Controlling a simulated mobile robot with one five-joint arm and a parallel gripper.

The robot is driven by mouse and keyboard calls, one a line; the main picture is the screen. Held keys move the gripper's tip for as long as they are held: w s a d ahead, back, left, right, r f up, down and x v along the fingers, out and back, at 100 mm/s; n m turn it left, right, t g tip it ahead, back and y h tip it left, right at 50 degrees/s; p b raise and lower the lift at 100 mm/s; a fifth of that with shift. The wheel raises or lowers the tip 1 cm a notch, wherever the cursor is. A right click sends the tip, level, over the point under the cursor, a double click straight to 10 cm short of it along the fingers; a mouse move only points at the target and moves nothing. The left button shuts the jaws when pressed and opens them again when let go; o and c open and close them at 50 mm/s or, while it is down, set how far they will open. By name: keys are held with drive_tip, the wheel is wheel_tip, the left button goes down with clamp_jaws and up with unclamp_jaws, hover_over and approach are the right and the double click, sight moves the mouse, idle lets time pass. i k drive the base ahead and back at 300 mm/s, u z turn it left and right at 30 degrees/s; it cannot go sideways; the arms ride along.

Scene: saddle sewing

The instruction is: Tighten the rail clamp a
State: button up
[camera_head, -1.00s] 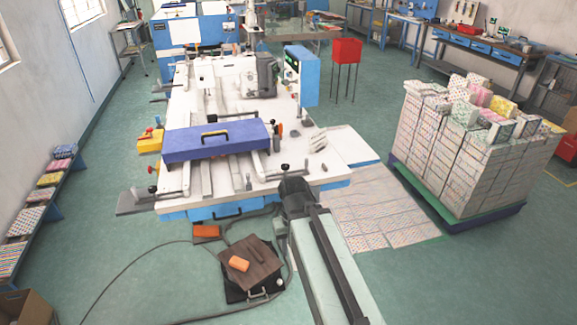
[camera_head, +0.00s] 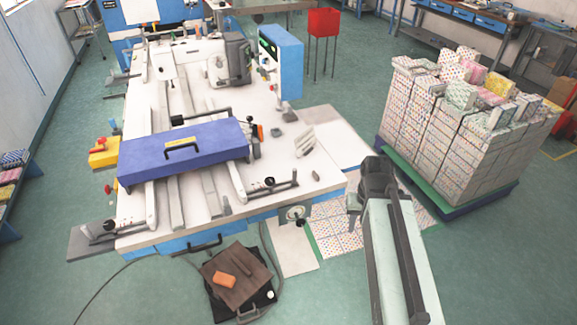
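The white sewing machine table (camera_head: 205,215) fills the middle left. At its front edge is a clamp-like fitting with a dark knob and lever (camera_head: 270,183), on the right rail end. A similar fitting with a dark knob (camera_head: 108,226) is at the front left corner. I cannot tell which of them is rail clamp a. My gripper (camera_head: 353,203) is at the end of my arm, right of the table's front right corner and apart from both fittings. It is small and partly hidden by the arm head, so its opening does not show.
A blue-purple box-like cover (camera_head: 185,152) with a handle lies across the rails. A foot pedal (camera_head: 235,275) with an orange block and a cable is on the floor in front. A pallet stacked with patterned packs (camera_head: 450,135) stands right. Green floor is clear at lower right.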

sight(269, 182)
drive_tip(key=u, duration=0.15)
drive_tip(key=i, duration=0.85)
drive_tip(key=u, duration=0.3)
drive_tip(key=k, duration=0.3)
drive_tip(key=u, duration=0.45)
